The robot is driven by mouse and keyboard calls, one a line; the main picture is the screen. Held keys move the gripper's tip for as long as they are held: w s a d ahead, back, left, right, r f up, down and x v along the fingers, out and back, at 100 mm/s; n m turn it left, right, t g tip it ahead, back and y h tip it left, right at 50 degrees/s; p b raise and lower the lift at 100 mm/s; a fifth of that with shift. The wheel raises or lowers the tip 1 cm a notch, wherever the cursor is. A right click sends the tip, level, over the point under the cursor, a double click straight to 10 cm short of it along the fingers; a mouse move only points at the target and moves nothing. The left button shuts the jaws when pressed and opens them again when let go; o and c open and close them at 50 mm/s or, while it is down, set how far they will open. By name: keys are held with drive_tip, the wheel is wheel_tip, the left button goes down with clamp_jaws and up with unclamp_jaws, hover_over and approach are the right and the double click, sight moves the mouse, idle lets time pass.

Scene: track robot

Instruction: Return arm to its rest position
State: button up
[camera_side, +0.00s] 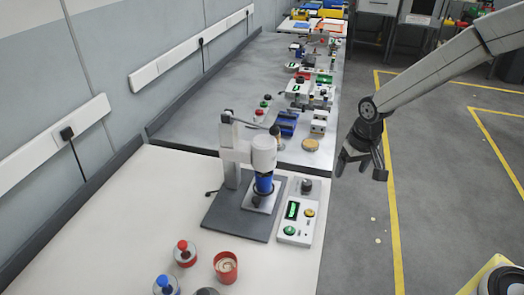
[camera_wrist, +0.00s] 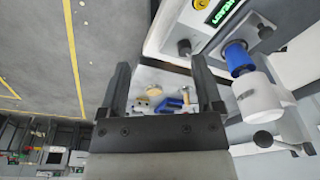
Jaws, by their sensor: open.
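My gripper (camera_side: 362,160) hangs in the air at the right of the benches in the side view, over the floor beside the near bench's edge. In the wrist view my gripper (camera_wrist: 160,90) shows two dark fingers spread apart with nothing between them. The press-like machine (camera_side: 263,152) stands on the near bench to the left of my gripper, with a blue part (camera_side: 263,183) under its white head. The machine's white head (camera_wrist: 262,100) and the blue part (camera_wrist: 238,58) also show at the right of the wrist view.
A control box (camera_side: 296,212) with a green display sits beside the machine. Red cup (camera_side: 225,267), red-capped jar (camera_side: 185,253) and blue-capped jar (camera_side: 166,286) stand at the near bench's front. The far bench (camera_side: 215,105) holds several small fixtures.

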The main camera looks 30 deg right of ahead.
drive_tip(key=s+n+t, duration=0.1)
drive_tip(key=s+n, duration=0.1)
drive_tip(key=s, duration=1)
drive_tip(key=shift+d+r+n, duration=0.4)
drive_tip(key=shift+r, duration=0.05)
drive_tip(key=shift+c, duration=0.3)
